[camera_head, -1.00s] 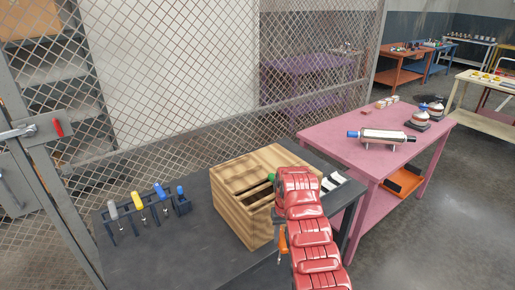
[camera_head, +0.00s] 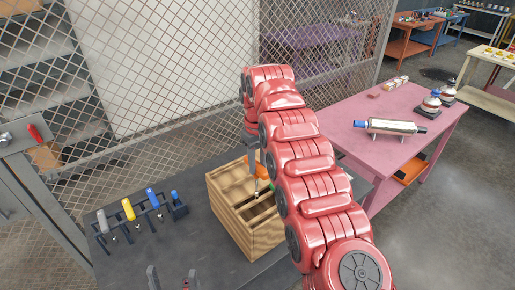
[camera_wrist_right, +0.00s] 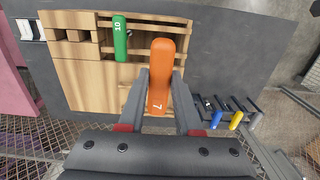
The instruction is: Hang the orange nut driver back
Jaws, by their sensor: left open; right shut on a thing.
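The orange nut driver (camera_head: 261,169), marked 7 in the right wrist view (camera_wrist_right: 160,75), is held upright above the wooden crate by my right gripper (camera_wrist_right: 160,92). The right gripper is shut on its handle; in the head view my red arm partly covers it. The dark tool rack (camera_head: 151,223) stands left of the crate, holding a grey driver (camera_head: 102,220), a yellow driver (camera_head: 128,209), a blue driver (camera_head: 152,198) and a smaller blue-topped one (camera_head: 174,196). My left gripper (camera_head: 172,279) is open and empty at the bottom edge, in front of the rack.
The wooden crate (camera_head: 228,207) sits on the dark table (camera_head: 140,262), with a green driver (camera_wrist_right: 120,40) in it, marked 10. A wire mesh fence (camera_head: 190,90) stands behind the table. A pink table (camera_head: 400,155) is at the right. Tabletop between crate and rack is clear.

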